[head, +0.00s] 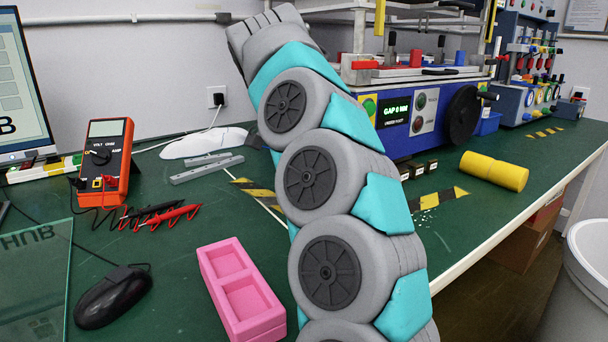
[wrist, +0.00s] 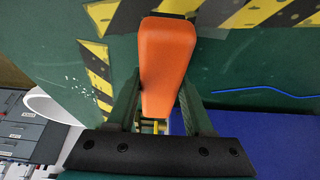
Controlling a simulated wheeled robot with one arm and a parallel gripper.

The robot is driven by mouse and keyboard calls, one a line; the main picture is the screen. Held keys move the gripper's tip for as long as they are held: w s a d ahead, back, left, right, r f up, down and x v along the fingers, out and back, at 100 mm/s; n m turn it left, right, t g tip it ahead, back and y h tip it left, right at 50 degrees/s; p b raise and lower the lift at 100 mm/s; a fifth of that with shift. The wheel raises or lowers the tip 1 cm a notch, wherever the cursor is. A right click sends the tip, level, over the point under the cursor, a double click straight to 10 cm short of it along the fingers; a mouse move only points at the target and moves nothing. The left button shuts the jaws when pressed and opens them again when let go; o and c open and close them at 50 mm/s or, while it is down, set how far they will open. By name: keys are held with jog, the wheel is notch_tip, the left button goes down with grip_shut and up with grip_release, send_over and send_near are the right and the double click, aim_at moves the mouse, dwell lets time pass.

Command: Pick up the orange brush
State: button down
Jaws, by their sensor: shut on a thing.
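The orange brush (wrist: 165,62) shows in the wrist view as an orange block between the two dark green fingers of my gripper (wrist: 158,84). My gripper is shut on it, with a finger on each side. The brush's far end reaches past the fingertips over the green table (wrist: 225,65). I cannot tell from this view whether it touches the table. In the head view my arm covers the middle of the picture, and the brush and gripper are hidden there.
A blue machine (head: 405,125) stands behind my arm. A yellow cylinder (head: 494,171) lies to its right. A pink tray (head: 240,290), a black mouse (head: 112,297) and an orange multimeter (head: 104,160) with red and black probes are on the left. A white bin (head: 580,290) stands at right.

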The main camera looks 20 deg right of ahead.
jog(key=s, duration=0.3)
jog(key=s+b, duration=0.1)
jog(key=s, duration=0.2)
jog(key=s+r, duration=0.1)
jog(key=s, duration=0.2)
jog(key=shift+s+a, duration=0.25)
jog(key=shift+a, duration=0.05)
jog(key=c, duration=0.9)
grip_release()
jog(key=c, duration=0.6)
